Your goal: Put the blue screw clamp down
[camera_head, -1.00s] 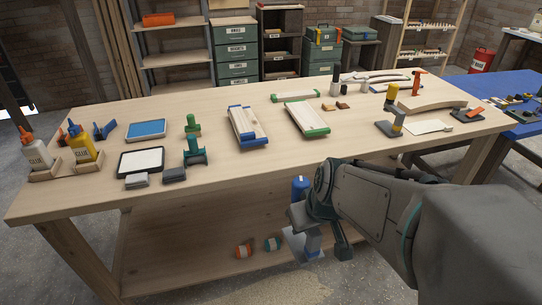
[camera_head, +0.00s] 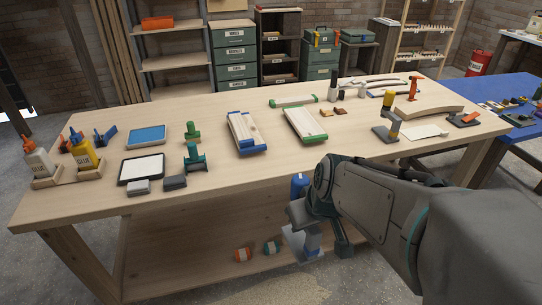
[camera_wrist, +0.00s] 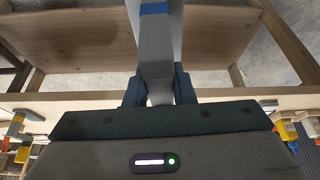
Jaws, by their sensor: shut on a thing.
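My gripper (camera_head: 318,232) is in front of the workbench's near edge, below the level of its top. It is shut on the blue screw clamp, whose blue part (camera_head: 299,186) shows above the fingers, with a grey part (camera_head: 313,242) below. In the wrist view, the clamp's grey bar with a blue band (camera_wrist: 155,10) stands between the two dark fingers (camera_wrist: 160,92). The clamp is held clear of the bench top (camera_head: 330,165). Part of it is hidden by my gripper.
The near middle of the bench top is clear. Orange and teal rolls (camera_head: 242,255) lie on the lower shelf.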

